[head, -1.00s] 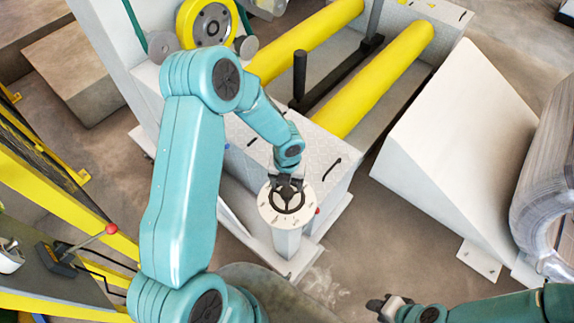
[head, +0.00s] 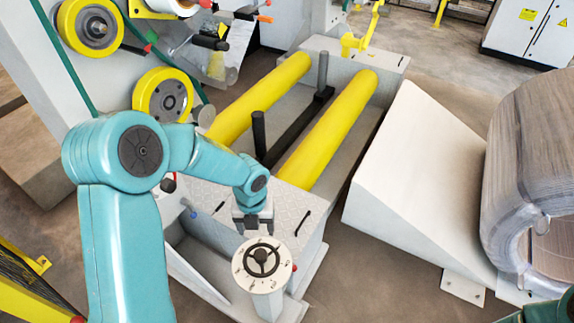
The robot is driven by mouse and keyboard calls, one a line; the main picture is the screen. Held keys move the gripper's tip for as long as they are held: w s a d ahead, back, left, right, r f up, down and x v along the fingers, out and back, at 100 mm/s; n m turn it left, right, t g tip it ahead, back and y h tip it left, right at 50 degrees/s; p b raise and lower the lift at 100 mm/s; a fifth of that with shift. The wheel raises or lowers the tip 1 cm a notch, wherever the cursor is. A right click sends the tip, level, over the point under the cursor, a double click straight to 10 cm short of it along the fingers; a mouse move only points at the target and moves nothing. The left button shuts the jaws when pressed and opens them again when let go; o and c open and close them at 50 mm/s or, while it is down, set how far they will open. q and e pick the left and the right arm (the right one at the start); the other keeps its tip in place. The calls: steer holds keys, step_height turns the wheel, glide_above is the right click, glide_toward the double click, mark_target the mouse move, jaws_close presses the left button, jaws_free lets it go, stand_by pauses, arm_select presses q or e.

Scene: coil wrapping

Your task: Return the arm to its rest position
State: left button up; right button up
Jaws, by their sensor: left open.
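My left arm comes in from the lower left, bent at a high elbow. Its gripper (head: 254,226) is open and empty, just above and behind the black handwheel (head: 262,261). The handwheel lies on the round white top of a short pedestal (head: 268,303), and the gripper appears clear of it. My right arm shows only as a small teal piece at the lower right corner; its gripper is out of the frame.
Two yellow rollers (head: 329,128) lie in the machine bed behind the pedestal, with upright black posts between them. A white ramp (head: 413,170) and a wrapped coil (head: 528,160) stand right. Yellow-rimmed wheels (head: 163,95) are on the machine at left. Bare floor lies before the ramp.

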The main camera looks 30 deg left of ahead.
arm_select(q)
steer(key=s+d+f+n+h, duration=0.2)
steer(key=s+d+f+n, duration=0.5)
steer(key=n, duration=0.9)
steer(key=s+d+f+n+h, duration=0.2)
steer(key=s+d+f+n, duration=0.5)
steer(key=n, duration=1)
steer(key=shift+s+d+t, duration=0.3)
steer(key=shift+s+d, duration=0.05)
steer(key=shift+s, duration=0.15)
